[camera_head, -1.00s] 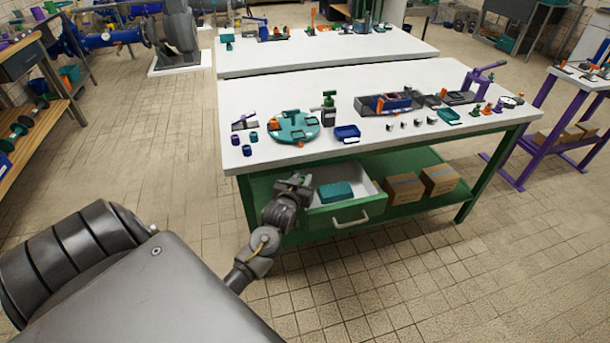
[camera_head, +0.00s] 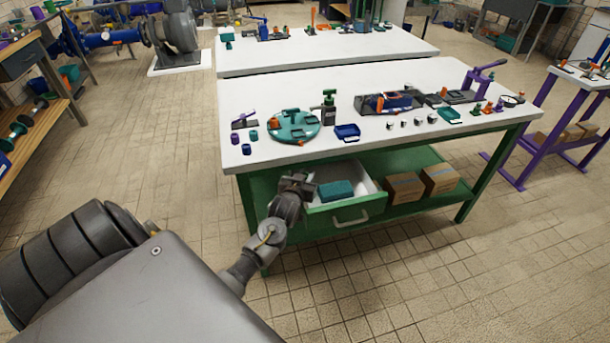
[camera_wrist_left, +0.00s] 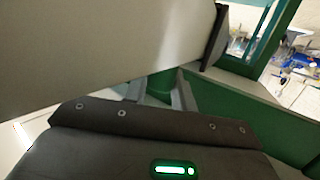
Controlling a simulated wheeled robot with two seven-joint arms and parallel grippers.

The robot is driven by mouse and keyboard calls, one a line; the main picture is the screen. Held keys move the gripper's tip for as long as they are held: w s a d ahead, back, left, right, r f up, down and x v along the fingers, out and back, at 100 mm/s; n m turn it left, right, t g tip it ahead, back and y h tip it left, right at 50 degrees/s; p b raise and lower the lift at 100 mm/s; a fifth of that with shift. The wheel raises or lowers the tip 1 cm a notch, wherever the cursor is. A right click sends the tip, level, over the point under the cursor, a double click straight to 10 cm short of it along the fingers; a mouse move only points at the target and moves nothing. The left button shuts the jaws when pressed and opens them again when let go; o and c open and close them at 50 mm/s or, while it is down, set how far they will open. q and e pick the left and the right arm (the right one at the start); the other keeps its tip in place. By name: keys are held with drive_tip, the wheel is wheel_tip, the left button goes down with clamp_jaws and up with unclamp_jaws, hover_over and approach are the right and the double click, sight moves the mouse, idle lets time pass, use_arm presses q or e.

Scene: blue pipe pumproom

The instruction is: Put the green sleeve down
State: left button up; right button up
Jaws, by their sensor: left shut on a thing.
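My left gripper (camera_head: 300,184) is beside the left side of the open drawer (camera_head: 352,213), below the front edge of the white table. In the left wrist view its two fingers (camera_wrist_left: 160,92) are shut on a small green piece (camera_wrist_left: 160,84), which looks like the green sleeve. Most of the piece is hidden by the fingers and the gripper body. In the head view I cannot make out the sleeve in the jaws. My right gripper is in neither view.
A teal block (camera_head: 336,191) lies in the drawer. Cardboard boxes (camera_head: 404,187) stand on the green lower shelf to its right.

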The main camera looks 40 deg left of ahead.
use_arm(q)
drive_tip(key=shift+f, duration=0.1)
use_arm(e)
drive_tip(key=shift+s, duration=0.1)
use_arm(q)
drive_tip(key=o, duration=0.7)
drive_tip(key=shift+r, duration=0.25)
drive_tip(key=shift+r+p, duration=0.35)
drive_tip(key=shift+r, duration=0.2)
drive_tip(key=v, duration=1.2)
drive_tip(key=shift+f, duration=0.3)
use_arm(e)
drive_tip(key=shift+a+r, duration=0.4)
